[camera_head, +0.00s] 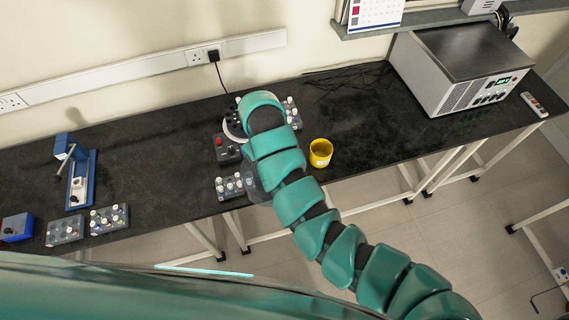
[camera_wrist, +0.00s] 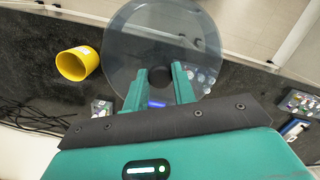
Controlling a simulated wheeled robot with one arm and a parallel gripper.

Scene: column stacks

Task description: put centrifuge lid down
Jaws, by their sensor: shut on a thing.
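The centrifuge lid (camera_wrist: 143,38) is a round, clear disc with a dark knob at its centre. In the wrist view my gripper (camera_wrist: 159,84) is shut on that knob, and the disc spreads out beyond the fingertips. In the head view only a faint edge of the lid (camera_head: 257,190) shows beside my arm, near the front edge of the bench. The centrifuge (camera_head: 228,148), with a dark front, a red button and a pale round top, stands on the bench. My arm covers part of it and hides my gripper in the head view.
A yellow cup (camera_head: 320,152) stands right of my arm; it also shows in the wrist view (camera_wrist: 77,63). A tube rack (camera_head: 230,186) sits near the front edge, another (camera_head: 291,112) behind my arm. A large grey device (camera_head: 460,68) stands at the right. The black bench (camera_head: 160,165) is clear left of the centrifuge.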

